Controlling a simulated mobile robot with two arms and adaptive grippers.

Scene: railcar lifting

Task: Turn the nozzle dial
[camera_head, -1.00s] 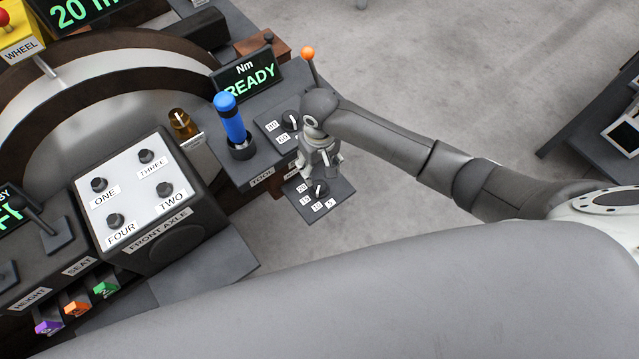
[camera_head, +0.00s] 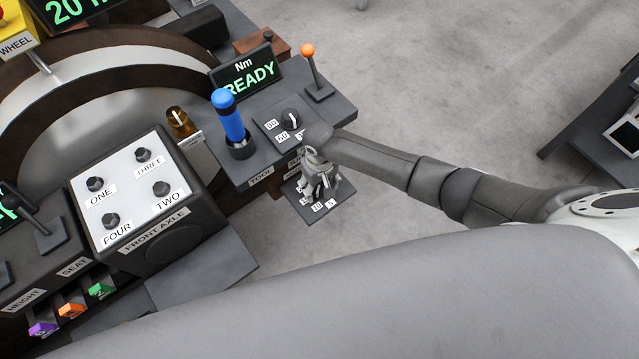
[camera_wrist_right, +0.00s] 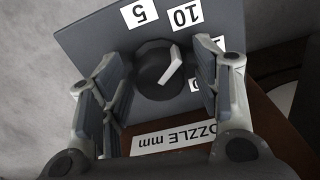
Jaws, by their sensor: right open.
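The nozzle dial (camera_wrist_right: 158,70) is a dark round knob with a white pointer, on a grey plate (camera_wrist_right: 85,42) with number labels. In the right wrist view its pointer leans up and right, toward the "10" label (camera_wrist_right: 185,17). My right gripper (camera_wrist_right: 157,78) is open, with one finger on each side of the dial; I cannot tell whether they touch it. In the head view my right gripper (camera_head: 322,186) is over the nozzle plate (camera_head: 309,211) and hides the dial. My left gripper is not in view.
The "NOZZLE mm" label (camera_wrist_right: 175,138) is partly covered. Behind the gripper are another dial (camera_head: 290,119), a blue-handled tool (camera_head: 230,118), an orange-tipped lever (camera_head: 309,58) and the READY display (camera_head: 247,75). The front axle box (camera_head: 150,195) stands left. Open floor lies right.

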